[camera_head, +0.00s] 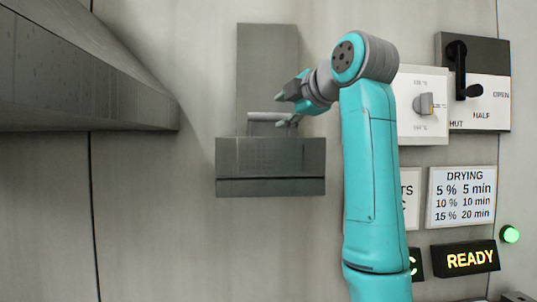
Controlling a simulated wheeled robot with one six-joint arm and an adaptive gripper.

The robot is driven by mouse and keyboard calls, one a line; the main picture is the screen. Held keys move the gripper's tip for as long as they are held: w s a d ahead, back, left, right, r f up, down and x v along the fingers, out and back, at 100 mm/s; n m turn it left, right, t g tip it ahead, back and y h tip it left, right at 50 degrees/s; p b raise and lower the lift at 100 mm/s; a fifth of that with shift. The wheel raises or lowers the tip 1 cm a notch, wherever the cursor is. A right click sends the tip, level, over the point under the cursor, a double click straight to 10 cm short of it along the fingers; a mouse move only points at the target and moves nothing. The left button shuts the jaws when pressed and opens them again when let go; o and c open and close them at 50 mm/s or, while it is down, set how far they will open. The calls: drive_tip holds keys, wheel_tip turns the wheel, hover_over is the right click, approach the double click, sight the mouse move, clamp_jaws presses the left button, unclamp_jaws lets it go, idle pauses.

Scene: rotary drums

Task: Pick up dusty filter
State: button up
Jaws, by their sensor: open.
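A grey, flat panel (267,55) stands upright against the wall, partly behind my gripper. A light horizontal bar (262,117), like a handle, shows in front of its lower part, just above a dark grey box (270,167). The panel and bar look like the filter in its holder, but dust on it cannot be made out. My gripper (281,108) is open, pointing left. Its fingertips are above and below the right part of the bar. Whether they touch it cannot be told.
A large grey hood-like body (85,85) juts out at the upper left. Right of my arm are a dial panel (422,104), a black lever (461,72) with OPEN and HALF marks, a drying chart (461,196), a lit READY sign (466,259) and a green lamp (510,234).

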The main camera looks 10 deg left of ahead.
sight(277, 116)
drive_tip(key=shift+x, duration=2.75)
drive_tip(key=shift+d+f, duration=0.15)
drive_tip(key=shift+f, duration=0.05)
clamp_jaws()
